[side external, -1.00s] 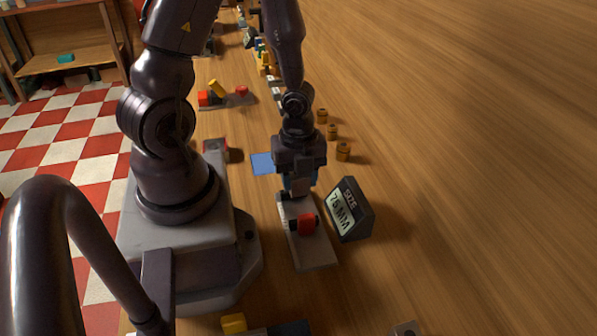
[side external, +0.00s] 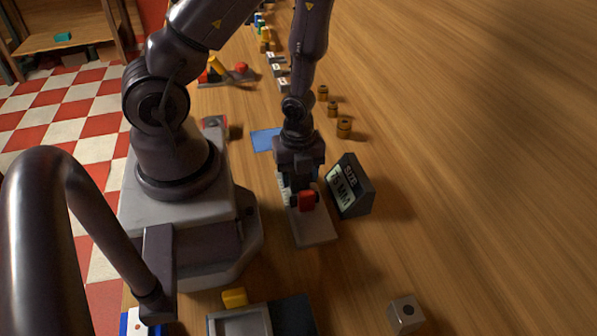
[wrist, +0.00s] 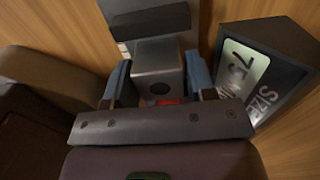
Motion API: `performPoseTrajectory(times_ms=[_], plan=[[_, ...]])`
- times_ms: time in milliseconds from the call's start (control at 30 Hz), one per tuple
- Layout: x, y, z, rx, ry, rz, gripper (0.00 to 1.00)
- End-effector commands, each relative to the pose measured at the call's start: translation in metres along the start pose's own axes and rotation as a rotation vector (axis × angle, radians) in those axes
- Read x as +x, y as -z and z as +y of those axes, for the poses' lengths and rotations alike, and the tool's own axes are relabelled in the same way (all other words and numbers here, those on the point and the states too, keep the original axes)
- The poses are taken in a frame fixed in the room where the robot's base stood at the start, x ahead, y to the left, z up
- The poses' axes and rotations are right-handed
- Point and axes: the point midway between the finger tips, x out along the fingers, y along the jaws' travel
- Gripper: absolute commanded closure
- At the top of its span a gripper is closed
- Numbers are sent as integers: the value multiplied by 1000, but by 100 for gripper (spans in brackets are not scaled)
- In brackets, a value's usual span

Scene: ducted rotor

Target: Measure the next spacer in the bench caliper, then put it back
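The bench caliper (side external: 316,228) has a pale grey base and a red slider (side external: 308,200). Its dark readout (side external: 353,188) stands just right of it and shows 75 MM under SIZE; the readout (wrist: 256,75) also fills the right of the wrist view. My gripper (side external: 297,180) is low over the far end of the caliper. In the wrist view, the blue fingers of my gripper (wrist: 157,78) stand on both sides of a grey metal block (wrist: 158,62) with a dark round hole. Whether they press on it is unclear. A little red shows beneath the block.
Several small blocks with white tops (side external: 279,70) stand in a row beyond the caliper. Brown cylinders (side external: 343,127) stand behind the readout. A blue mat (side external: 266,140) lies left of my wrist. A grey cube with a hole (side external: 405,313) stands front right. The right of the table is clear.

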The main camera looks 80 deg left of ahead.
Motion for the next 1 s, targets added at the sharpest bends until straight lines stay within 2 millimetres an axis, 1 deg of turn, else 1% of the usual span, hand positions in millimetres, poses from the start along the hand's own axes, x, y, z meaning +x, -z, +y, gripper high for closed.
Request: performPoseTrajectory(times_ms=[33,67,100,467,567,700,1000], plan=[[0,0,0,0,0,0,37],[0,0,0,0,0,0,30],[0,0,0,0,0,0,28],[-4,0,0,-4,1,4,28],[-10,1,0,-5,2,8,28],[-27,-1,-1,-6,7,0,28],[-49,-1,0,-8,4,2,28]])
